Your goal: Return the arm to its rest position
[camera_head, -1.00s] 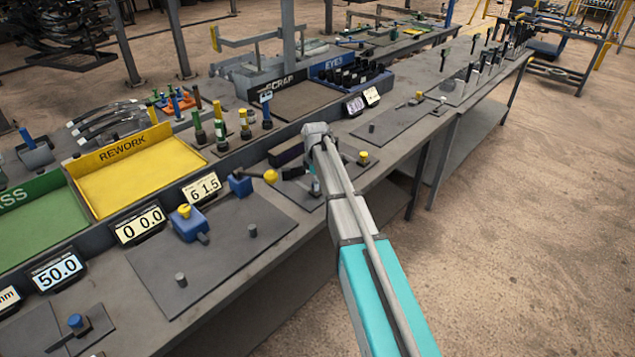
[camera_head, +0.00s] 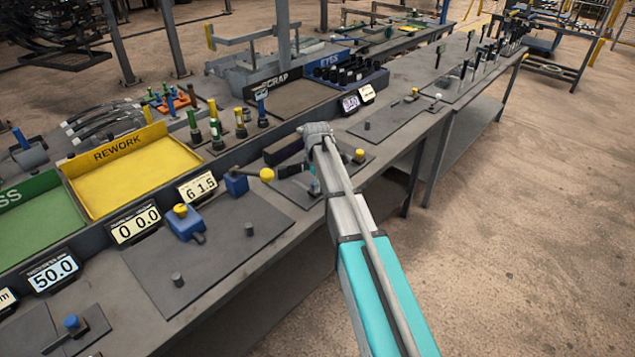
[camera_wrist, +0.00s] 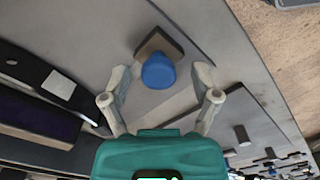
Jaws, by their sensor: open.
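My gripper (camera_wrist: 160,82) shows in the wrist view with its two fingers spread apart and nothing between them. A blue knob (camera_wrist: 158,71) on a dark square base lies just beyond the fingertips, and I cannot tell how far below them it is. In the head view my arm (camera_head: 345,205) reaches over the front edge of the bench. Its end is over a small dark plate (camera_head: 300,187), and the fingers are mostly hidden there by the wrist.
The grey bench (camera_head: 262,268) carries a yellow REWORK tray (camera_head: 152,190), a green tray (camera_head: 40,227), a blue box with a yellow knob (camera_head: 186,222) and several displays. A dark block (camera_wrist: 38,115) is beside my gripper. The floor (camera_head: 520,240) at right is clear.

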